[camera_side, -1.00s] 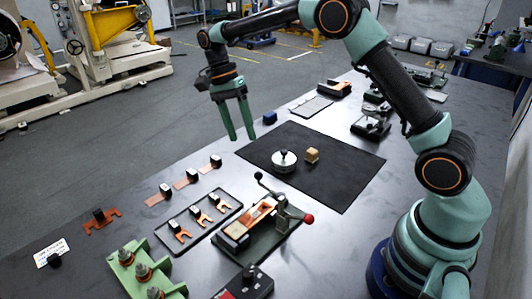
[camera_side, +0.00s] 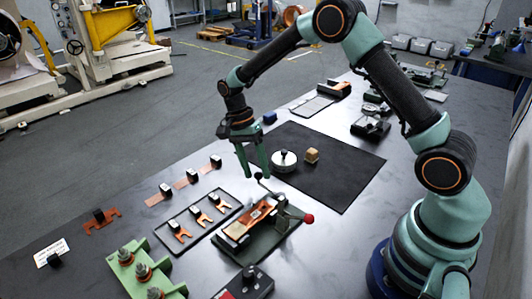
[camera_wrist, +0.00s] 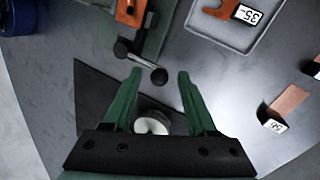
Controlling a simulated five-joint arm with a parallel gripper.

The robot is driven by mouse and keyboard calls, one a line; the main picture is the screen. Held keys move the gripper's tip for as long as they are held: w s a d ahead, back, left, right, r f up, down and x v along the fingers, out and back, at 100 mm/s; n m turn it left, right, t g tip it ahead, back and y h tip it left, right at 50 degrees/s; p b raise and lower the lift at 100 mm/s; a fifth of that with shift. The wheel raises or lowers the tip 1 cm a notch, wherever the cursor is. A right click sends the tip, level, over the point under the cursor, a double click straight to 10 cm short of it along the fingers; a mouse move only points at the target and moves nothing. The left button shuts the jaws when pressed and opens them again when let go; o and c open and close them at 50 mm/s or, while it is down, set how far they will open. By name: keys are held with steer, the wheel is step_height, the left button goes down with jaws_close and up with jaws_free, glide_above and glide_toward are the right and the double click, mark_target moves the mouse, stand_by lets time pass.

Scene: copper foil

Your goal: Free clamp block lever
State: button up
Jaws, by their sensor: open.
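The clamp block (camera_side: 262,243) is a green base holding a copper-coloured strip (camera_side: 240,229), and stands mid-table in the side view. Its black lever ends in a ball knob (camera_side: 258,176); another arm ends in a red knob (camera_side: 309,219). My gripper (camera_side: 256,176) is open, its green fingers pointing down around the black knob's place in the picture. I cannot tell whether a finger touches the lever.
A black mat (camera_side: 345,182) with a white round piece (camera_side: 284,160) and a tan block (camera_side: 312,155) lies behind the clamp block. A tray (camera_side: 228,194) of copper forks is to its left. A green stand with posts (camera_side: 121,280) and a black box (camera_side: 230,292) are in front.

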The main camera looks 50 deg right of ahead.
jaws_close()
stand_by(1.4)
